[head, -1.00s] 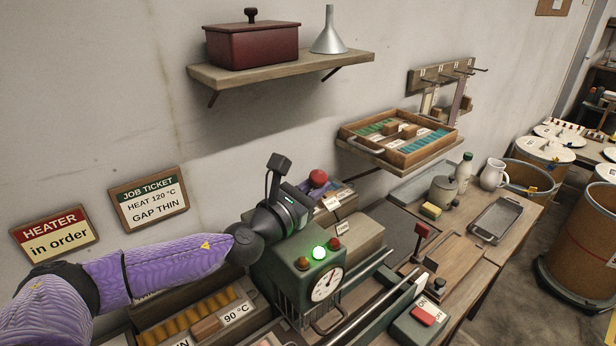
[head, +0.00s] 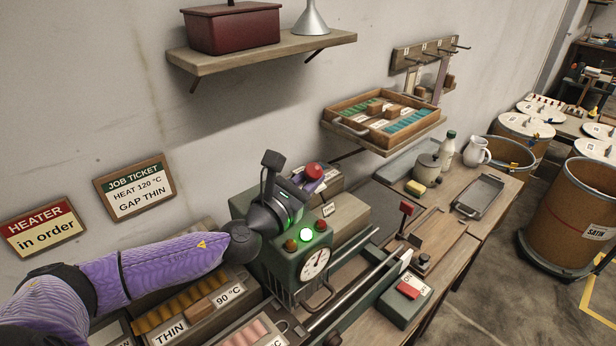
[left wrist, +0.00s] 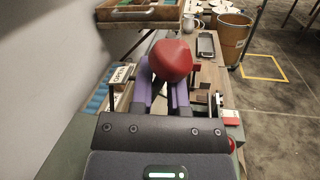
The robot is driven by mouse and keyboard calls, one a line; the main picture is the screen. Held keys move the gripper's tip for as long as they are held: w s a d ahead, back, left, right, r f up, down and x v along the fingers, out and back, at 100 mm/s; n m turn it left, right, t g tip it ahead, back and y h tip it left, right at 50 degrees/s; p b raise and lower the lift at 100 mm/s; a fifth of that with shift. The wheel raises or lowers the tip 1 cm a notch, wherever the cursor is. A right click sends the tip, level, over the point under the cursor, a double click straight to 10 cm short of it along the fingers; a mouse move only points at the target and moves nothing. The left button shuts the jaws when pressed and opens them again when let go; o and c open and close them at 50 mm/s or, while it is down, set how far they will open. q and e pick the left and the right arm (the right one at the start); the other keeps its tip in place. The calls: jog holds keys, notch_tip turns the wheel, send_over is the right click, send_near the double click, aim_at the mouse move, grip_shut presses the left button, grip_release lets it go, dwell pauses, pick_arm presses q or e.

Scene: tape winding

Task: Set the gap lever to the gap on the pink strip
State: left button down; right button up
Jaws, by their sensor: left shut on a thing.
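The gap lever's red knob (head: 314,170) stands on top of the green machine (head: 262,255), at its back. My left gripper (head: 311,183) reaches over the machine and is shut on the knob. In the left wrist view the red knob (left wrist: 171,60) sits between the purple fingers, with an OPEN label (left wrist: 122,74) just left of it. A small label (head: 328,210) stands in front of the lever, too small to read now. The job ticket (head: 135,188) on the wall reads HEAT 120 °C, GAP THIN. My right gripper is not in view.
A HEATER in order sign (head: 42,229) hangs on the wall. Trays of orange (head: 165,312) and pink pieces (head: 245,335) lie in front. A shelf tray (head: 340,128) is behind. A red button box (head: 408,290) stands right.

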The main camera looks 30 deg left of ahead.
pick_arm(q)
jog(key=c, duration=0.7)
grip_release()
jog(key=shift+d, duration=0.25)
jog(key=shift+a, duration=0.1)
jog(key=shift+s, duration=0.25)
jog(key=shift+s+a+f, duration=0.1)
jog(key=shift+s+a, duration=0.05)
jog(key=shift+s, duration=1.4)
jog(key=shift+s+a+f, duration=0.15)
jog(key=shift+s+a, duration=0.05)
jog(key=shift+s, duration=1.4)
jog(key=shift+s+a+f, duration=0.1)
jog(key=shift+s+a, duration=0.05)
jog(key=shift+s, duration=1.4)
